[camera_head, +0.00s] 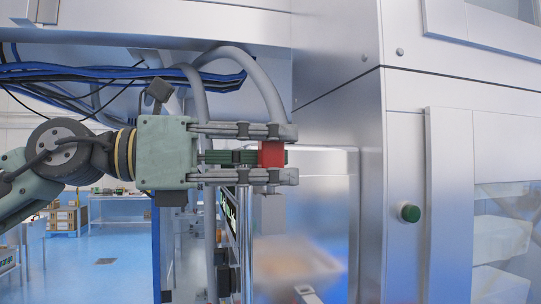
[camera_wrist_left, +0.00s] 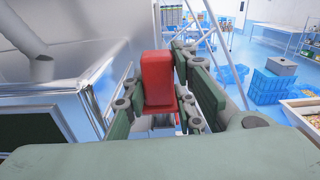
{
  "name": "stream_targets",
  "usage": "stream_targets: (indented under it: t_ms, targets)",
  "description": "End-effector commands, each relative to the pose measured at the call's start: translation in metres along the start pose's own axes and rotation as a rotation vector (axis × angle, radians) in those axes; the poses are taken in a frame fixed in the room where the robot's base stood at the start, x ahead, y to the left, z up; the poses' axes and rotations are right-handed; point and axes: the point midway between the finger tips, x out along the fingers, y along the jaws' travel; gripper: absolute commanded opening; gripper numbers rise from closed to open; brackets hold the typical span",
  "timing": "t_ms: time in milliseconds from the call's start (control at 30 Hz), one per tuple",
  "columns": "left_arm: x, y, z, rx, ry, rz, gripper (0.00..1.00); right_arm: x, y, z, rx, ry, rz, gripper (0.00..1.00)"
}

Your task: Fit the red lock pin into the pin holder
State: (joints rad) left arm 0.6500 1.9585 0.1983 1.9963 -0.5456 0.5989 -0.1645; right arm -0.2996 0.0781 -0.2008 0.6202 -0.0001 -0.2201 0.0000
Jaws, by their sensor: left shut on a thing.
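My left gripper (camera_head: 279,155) reaches in from the left in the head view. It is shut on the red lock pin (camera_head: 271,154), a red block held between its two fingers. In the left wrist view the red lock pin (camera_wrist_left: 158,82) stands between the finger linkages of my left gripper (camera_wrist_left: 160,107). The pin's lower part is hidden by the fingers. I cannot make out the pin holder in either view. My right gripper is not in view.
A tall metal cabinet (camera_head: 405,130) with a green button (camera_head: 410,213) stands to the right of the gripper. Grey hoses and blue cables (camera_head: 120,73) hang above and behind it. Blue crates (camera_wrist_left: 267,86) and a table (camera_wrist_left: 277,36) stand far off at right.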

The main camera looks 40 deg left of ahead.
Motion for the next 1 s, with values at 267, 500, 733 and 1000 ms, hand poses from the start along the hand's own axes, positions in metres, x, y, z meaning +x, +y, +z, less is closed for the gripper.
stream_targets:
  t_ms: [267, 500, 733, 1000]
  targets:
    - [0.0, 0.0, -0.008, 0.0, -0.001, 0.0, 0.04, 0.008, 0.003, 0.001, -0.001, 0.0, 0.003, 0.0]
    - [0.0, 0.001, -0.014, 0.0, -0.001, 0.0, 0.04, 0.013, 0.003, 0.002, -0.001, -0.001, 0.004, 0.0]
    - [0.0, 0.001, -0.02, 0.0, -0.001, 0.0, 0.04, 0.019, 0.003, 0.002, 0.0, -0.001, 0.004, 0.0]
    - [0.0, 0.001, -0.023, 0.0, -0.001, 0.0, 0.32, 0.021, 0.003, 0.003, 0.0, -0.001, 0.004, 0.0]
